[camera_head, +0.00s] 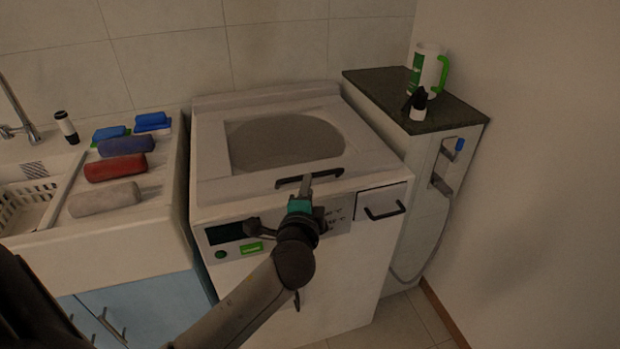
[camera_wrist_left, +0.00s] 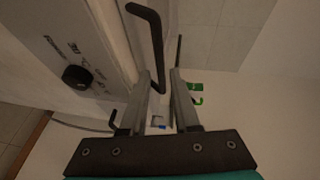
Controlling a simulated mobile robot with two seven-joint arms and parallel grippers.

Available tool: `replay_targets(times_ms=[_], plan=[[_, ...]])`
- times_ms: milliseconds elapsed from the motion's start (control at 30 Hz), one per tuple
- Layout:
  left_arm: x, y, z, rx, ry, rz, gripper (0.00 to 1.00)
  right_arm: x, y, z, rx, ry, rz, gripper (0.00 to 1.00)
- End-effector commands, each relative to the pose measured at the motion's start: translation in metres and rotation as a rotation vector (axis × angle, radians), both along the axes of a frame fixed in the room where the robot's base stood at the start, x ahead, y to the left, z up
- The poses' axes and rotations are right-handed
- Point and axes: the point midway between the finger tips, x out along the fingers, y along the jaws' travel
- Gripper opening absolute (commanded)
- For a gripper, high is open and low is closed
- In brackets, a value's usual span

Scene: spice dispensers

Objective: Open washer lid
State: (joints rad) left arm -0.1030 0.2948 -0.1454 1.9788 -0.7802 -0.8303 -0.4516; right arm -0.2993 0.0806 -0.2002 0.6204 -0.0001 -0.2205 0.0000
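The white washer (camera_head: 345,270) stands in the middle of the head view, with its lid (camera_head: 213,182) down and flat. The lid has a dark grey window and a black bar handle (camera_head: 326,174) along its front edge; the handle also shows in the left wrist view (camera_wrist_left: 155,38). My left gripper (camera_head: 306,181) is at the middle of this handle. In the left wrist view its two fingers (camera_wrist_left: 160,75) are apart, and the handle's lower end shows in the gap between them. Whether either finger touches the handle cannot be told. My right gripper is not in view.
A counter with rolled towels (camera_head: 116,168) and a sink basket (camera_head: 28,203) is on the left. A dark-topped cabinet (camera_head: 385,90) with a mug (camera_head: 424,72) and small bottle (camera_head: 417,105) stands close on the right. A detergent drawer handle (camera_head: 385,214) juts from the washer front.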

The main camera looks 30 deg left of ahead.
Motion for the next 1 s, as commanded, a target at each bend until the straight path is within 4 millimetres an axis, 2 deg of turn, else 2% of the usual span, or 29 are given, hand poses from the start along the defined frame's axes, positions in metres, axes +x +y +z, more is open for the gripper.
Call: replay_targets(times_ms=[100, 333, 500, 800, 1000], plan=[[0.02, 0.01, -0.004, 0.002, -0.001, 0.002, 0.3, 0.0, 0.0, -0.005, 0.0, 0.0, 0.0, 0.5], [0.045, 0.022, -0.01, -0.001, 0.0, 0.001, 0.3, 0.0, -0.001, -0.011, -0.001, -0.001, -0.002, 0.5], [0.052, 0.026, -0.011, -0.002, -0.001, 0.0, 0.3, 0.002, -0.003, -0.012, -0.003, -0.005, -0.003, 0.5], [0.053, 0.027, -0.011, -0.001, 0.0, 0.0, 0.3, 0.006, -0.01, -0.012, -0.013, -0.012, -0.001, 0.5], [0.053, 0.027, -0.011, -0.001, 0.0, 0.0, 0.07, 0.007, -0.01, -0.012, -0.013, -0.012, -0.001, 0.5]])
